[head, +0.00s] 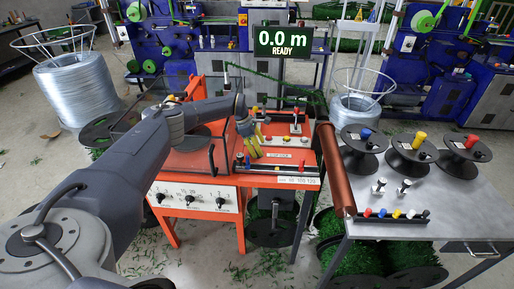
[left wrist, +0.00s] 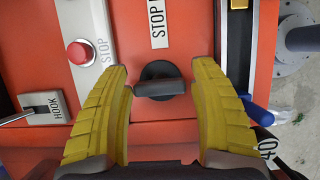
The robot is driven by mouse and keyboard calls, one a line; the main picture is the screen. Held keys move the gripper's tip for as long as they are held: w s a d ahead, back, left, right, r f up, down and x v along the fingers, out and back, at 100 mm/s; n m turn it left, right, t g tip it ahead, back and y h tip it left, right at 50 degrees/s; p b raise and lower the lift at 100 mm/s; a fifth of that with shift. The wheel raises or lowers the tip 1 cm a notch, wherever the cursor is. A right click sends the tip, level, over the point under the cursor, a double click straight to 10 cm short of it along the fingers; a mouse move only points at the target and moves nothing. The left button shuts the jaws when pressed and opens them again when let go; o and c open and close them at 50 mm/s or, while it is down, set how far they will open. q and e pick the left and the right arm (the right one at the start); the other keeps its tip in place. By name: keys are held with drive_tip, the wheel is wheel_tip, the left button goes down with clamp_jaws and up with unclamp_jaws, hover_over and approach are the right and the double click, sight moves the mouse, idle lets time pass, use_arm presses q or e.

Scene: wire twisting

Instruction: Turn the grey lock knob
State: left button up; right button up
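A dark grey knob with a raised bar grip (left wrist: 160,84) sits on the orange panel in the left wrist view. I see no lock label on it. The bar lies roughly sideways in that view. My left gripper (left wrist: 161,70) is open, its two yellow fingers on either side of the knob with a gap at each side. In the head view my left gripper (head: 252,148) is over the orange machine's top, and I cannot make out the knob there. My right gripper is not in view.
A red stop button (left wrist: 79,52) and a hook lever (left wrist: 28,114) lie left of the knob. A blue-tipped part (left wrist: 256,110) is near the right finger. A copper roller (head: 335,170) and a grey table (head: 460,200) with spools stand right of the machine.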

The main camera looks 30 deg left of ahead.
use_arm(q)
drive_tip(key=shift+o, duration=1.2)
drive_tip(key=shift+a, duration=0.2)
drive_tip(key=shift+r, duration=0.1)
wheel_tip(320, 180, up, 10)
drive_tip(key=shift+f, duration=0.1)
